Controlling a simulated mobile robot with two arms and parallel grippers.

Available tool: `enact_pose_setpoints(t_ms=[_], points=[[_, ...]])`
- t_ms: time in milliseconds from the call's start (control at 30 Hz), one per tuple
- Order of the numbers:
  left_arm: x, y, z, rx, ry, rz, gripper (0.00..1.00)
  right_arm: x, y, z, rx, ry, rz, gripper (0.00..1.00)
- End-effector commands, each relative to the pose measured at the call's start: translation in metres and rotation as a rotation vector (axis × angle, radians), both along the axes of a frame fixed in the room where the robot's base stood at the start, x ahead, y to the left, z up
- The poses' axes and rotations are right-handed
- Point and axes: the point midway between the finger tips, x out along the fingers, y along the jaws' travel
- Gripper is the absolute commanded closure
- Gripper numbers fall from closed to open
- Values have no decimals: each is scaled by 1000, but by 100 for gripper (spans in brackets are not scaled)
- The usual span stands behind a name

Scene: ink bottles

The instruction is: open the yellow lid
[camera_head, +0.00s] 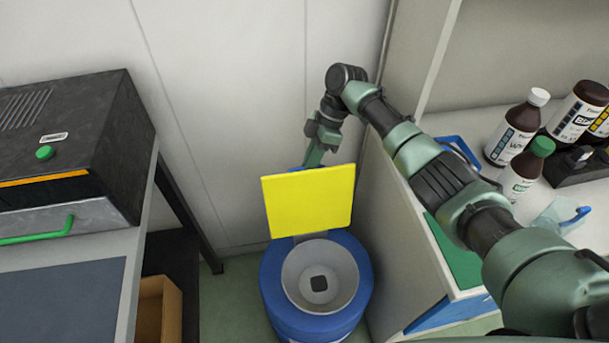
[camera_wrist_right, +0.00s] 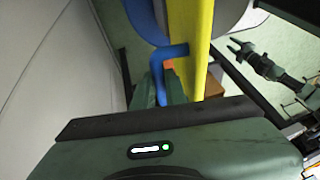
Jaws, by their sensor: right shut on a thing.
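The yellow lid (camera_head: 308,203) stands upright, raised at the back of the blue drum (camera_head: 315,322). The grey funnel (camera_head: 292,270) in the drum's top is uncovered. My right gripper (camera_head: 314,158) is behind the lid's upper edge, its fingertips partly hidden by it in the head view. In the right wrist view the right gripper (camera_wrist_right: 164,92) is shut on the lid's blue handle (camera_wrist_right: 157,72), beside the yellow lid (camera_wrist_right: 197,50). My left gripper (camera_wrist_right: 236,48) shows small in the wrist view, its fingers apart and empty.
A pale wall stands close behind the drum. A bench (camera_head: 452,287) with brown bottles (camera_head: 517,128) is close on the right. A black machine (camera_head: 75,140) on a table is at left, with floor between it and the drum.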

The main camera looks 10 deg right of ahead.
Motion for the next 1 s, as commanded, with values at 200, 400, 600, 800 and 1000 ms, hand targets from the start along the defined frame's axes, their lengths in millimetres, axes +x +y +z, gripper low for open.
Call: enact_pose_setpoints(t_ms=[200, 400, 600, 800, 1000], points=[[-4, -13, -14, -15, 5, 1, 64, 11, -4, -11, -8, -12, -12, 100], [-5, -11, -14, -12, 7, -1, 64, 13, -5, -9, -8, -14, -13, 100], [-5, -7, -14, -8, 7, -2, 64, 14, -6, -7, -7, -17, -13, 100], [-5, -6, -14, -7, 7, -2, 64, 14, -6, -6, -7, -18, -13, 66], [3, -5, -13, -7, -4, -1, 64, 14, -5, -6, -5, -18, -12, 66]])
